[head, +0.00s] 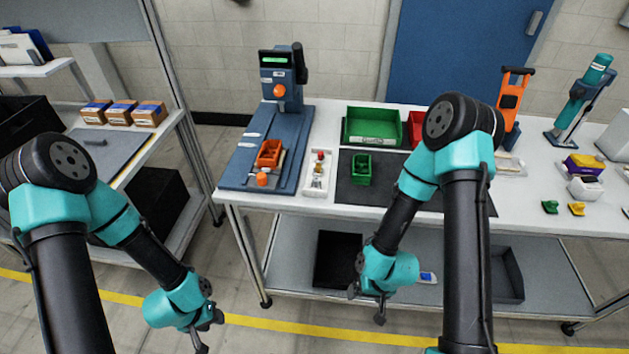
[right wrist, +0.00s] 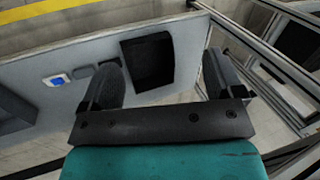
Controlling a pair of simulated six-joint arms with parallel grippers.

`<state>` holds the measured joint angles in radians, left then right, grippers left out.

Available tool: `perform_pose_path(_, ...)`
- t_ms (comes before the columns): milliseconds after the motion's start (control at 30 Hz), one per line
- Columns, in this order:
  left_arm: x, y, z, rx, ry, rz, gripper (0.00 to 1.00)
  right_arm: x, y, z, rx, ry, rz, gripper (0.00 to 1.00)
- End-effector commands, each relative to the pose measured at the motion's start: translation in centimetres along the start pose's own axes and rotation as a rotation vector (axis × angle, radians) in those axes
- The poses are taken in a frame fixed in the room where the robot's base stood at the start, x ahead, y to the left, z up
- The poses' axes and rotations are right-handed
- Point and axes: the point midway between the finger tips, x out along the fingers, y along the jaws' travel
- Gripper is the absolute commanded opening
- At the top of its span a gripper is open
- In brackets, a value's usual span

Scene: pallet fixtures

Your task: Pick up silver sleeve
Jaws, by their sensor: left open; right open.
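I cannot make out a silver sleeve for certain. A narrow white tray (head: 309,186) on the workbench holds several small parts, one with a red top, too small to identify. My right gripper (head: 367,304) is open and empty, pointing down in front of the bench near the lower shelf. In the right wrist view its two fingers (right wrist: 165,82) are wide apart with nothing between them. My left gripper (head: 208,332) is open and empty, low over the floor to the left of the bench.
A blue fixture (head: 236,172) with an orange block stands left of the tray. Green bins (head: 371,127) and a dark mat (head: 420,200) lie to its right, partly behind my right arm. A black bin (right wrist: 147,62) sits on the lower shelf. A shelf rack (head: 165,140) stands at left.

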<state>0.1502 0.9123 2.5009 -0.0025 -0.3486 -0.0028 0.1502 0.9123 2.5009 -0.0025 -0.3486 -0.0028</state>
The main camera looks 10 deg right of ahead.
Motion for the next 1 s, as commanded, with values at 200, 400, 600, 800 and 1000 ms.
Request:
perform_pose_path(200, 0.00, 0.00, 0.00, 0.000, 0.000, 0.000, 0.43, 0.00, 0.00, 0.00, 0.000, 0.000, 0.000, 0.87)
perform_pose_path(400, 0.00, 0.00, 0.00, 0.000, 0.000, 0.000, 0.43, 0.00, 0.00, 0.00, 0.000, 0.000, 0.000, 0.80)
perform_pose_path(600, 0.00, 0.00, 0.00, 0.000, 0.000, 0.000, 0.43, 0.00, 0.00, 0.00, 0.000, 0.000, 0.000, 0.61)
perform_pose_path(800, 0.00, 0.00, 0.00, 0.000, 0.000, 0.000, 0.43, 0.00, 0.00, 0.00, 0.000, 0.000, 0.000, 0.51)
perform_pose_path(1000, 0.00, 0.00, 0.00, 0.000, 0.000, 0.000, 0.43, -0.13, -0.33, -0.32, -0.030, 0.004, -0.002, 0.51)
